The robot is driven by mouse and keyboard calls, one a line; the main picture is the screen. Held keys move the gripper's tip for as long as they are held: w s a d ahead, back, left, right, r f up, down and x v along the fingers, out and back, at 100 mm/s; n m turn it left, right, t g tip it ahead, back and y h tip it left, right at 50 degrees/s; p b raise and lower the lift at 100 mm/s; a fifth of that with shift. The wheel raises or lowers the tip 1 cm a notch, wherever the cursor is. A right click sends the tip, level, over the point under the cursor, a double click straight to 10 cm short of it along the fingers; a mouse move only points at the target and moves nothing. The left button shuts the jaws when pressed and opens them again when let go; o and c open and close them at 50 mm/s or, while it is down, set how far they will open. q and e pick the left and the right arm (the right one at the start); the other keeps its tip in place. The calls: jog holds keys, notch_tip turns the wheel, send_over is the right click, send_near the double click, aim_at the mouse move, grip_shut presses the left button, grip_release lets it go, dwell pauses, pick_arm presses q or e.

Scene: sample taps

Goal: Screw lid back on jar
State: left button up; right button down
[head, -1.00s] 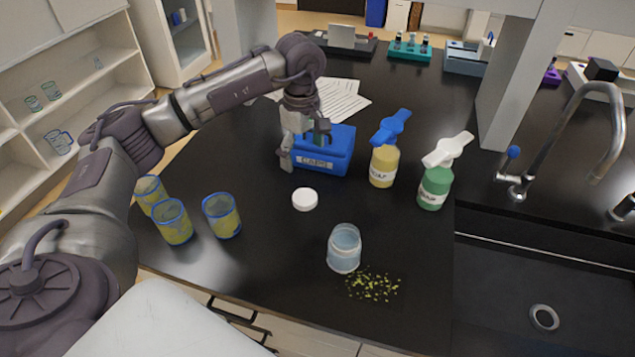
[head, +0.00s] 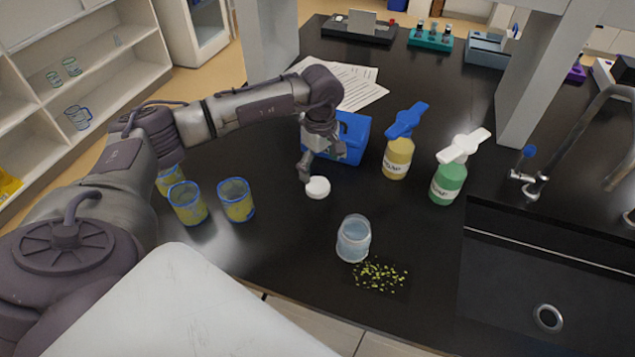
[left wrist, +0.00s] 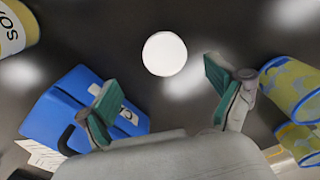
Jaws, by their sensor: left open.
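The white round lid (head: 317,187) lies flat on the black counter. It also shows in the left wrist view (left wrist: 164,54), ahead of the fingers and between their lines. The open jar (head: 354,238), clear and bluish, stands upright on the counter in front of the lid, a little to the right. My left gripper (head: 308,168) is open and empty, just behind the lid and above the counter. In the left wrist view its two green-padded fingers (left wrist: 165,95) are spread wide, with nothing between them. My right gripper is not in view.
A blue box (head: 352,138) stands right behind my left gripper. A yellow bottle (head: 397,158) and a green bottle (head: 448,184) stand to the right. Several yellow-blue cups (head: 237,200) stand left. Green bits (head: 380,276) lie beside the jar. The sink (head: 545,270) is at right.

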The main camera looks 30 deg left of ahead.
aim_at(318, 185)
pick_arm(q)
jog(key=shift+f, duration=0.3)
jog(key=f+p, duration=0.2)
jog(key=f, duration=0.2)
jog(key=shift+s+a+f+p, duration=0.1)
jog(key=shift+s+f+p, duration=0.1)
jog(key=shift+s+p, duration=0.2)
jog(key=shift+f, duration=0.35)
jog(key=shift+w, duration=0.1)
jog(key=c, duration=0.8)
